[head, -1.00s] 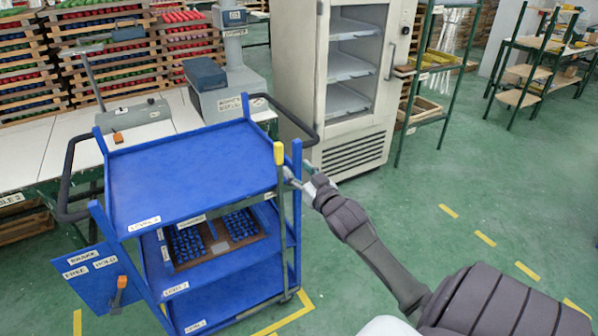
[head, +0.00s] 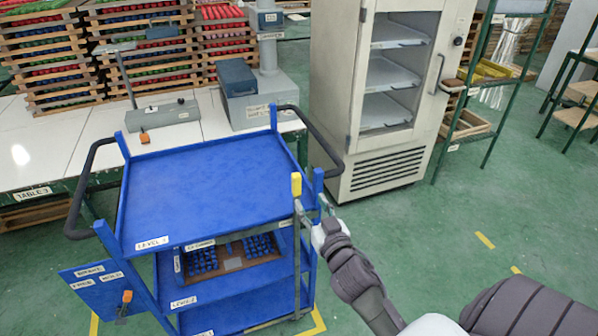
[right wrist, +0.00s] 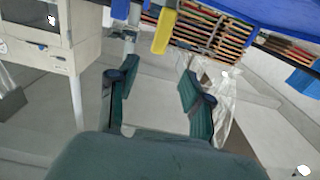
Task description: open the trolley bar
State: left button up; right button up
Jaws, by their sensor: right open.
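The blue trolley (head: 215,190) stands in the middle of the head view. Its bar (head: 298,255) is a thin grey upright with a yellow top (head: 296,185), at the trolley's front right corner. My right gripper (head: 322,208) is just right of the bar, below the yellow top. In the right wrist view its two fingers (right wrist: 158,90) are spread apart with nothing between them. The yellow top (right wrist: 164,32) shows beyond the fingertips there. I cannot tell whether a finger touches the bar. My left gripper is out of view.
A brake lever with an orange knob (head: 127,296) sits on the trolley's lower left panel. A workbench (head: 60,150) stands behind the trolley, and a pale cabinet (head: 385,160) behind it to the right. Green floor (head: 450,250) is clear at the right.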

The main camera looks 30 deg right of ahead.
aim_at(298, 180)
jog(key=x, duration=0.4)
jog(key=shift+w+r+p, duration=0.1)
jog(key=shift+r+p, duration=0.05)
jog(key=shift+p, duration=0.2)
jog(key=x, duration=0.6)
jog(key=shift+d+f+p, duration=0.2)
jog(key=shift+p, duration=0.2)
jog(key=shift+w+d, duration=0.1)
jog(key=shift+w, duration=0.35)
jog(key=shift+w+f, duration=0.1)
jog(key=shift+c, duration=0.7)
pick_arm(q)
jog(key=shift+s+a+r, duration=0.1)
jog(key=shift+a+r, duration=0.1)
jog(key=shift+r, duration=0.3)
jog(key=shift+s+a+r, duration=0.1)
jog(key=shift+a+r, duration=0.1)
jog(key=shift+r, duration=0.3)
pick_arm(e)
grip_shut()
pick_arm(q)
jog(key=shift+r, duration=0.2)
pick_arm(e)
jog(key=d, duration=0.2)
jog(key=s+d, duration=0.1)
jog(key=d, duration=0.1)
